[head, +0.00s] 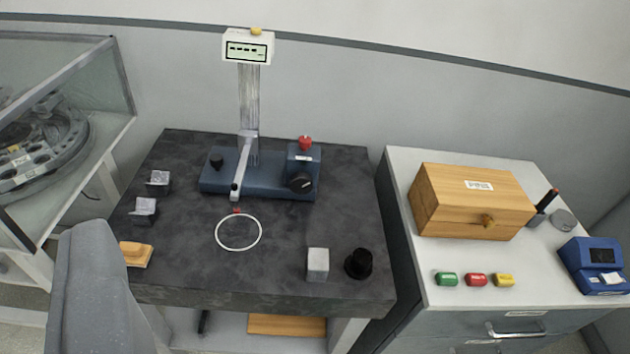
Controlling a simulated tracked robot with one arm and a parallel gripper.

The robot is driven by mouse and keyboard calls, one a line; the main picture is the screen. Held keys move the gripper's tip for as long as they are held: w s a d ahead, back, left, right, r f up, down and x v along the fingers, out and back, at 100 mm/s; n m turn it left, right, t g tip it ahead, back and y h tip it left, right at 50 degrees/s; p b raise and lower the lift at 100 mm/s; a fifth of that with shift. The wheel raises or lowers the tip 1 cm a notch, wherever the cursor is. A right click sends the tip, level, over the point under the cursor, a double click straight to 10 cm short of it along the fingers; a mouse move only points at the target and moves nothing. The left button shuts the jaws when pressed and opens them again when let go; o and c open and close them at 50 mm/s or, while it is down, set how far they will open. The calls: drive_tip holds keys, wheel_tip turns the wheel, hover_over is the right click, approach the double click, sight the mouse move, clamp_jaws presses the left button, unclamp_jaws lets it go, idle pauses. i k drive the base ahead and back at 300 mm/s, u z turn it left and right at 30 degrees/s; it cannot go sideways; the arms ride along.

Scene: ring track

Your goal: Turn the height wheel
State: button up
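A blue height gauge (228,184) stands at the back of a dark stone table. Its upright column (249,105) carries a display (247,48) at the top, with dashes on the screen. A black round wheel (300,182) sits on the front of the block at the right of the base, likely the height wheel. A red knob (305,143) tops that block, and a smaller black knob (217,161) is at the base's left. The measuring arm (241,170) points forward, low over the base.
On the dark table (185,245) are a white ring mark (238,249), a metal block (318,264), a black cylinder (359,264) and small blocks at left. A white cabinet (440,262) at right holds a wooden box (450,205). A glass case stands at left.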

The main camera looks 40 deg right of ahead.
sight(301, 183)
drive_tip(key=z, duration=0.05)
drive_tip(key=i, duration=1)
drive_tip(key=u, duration=0.05)
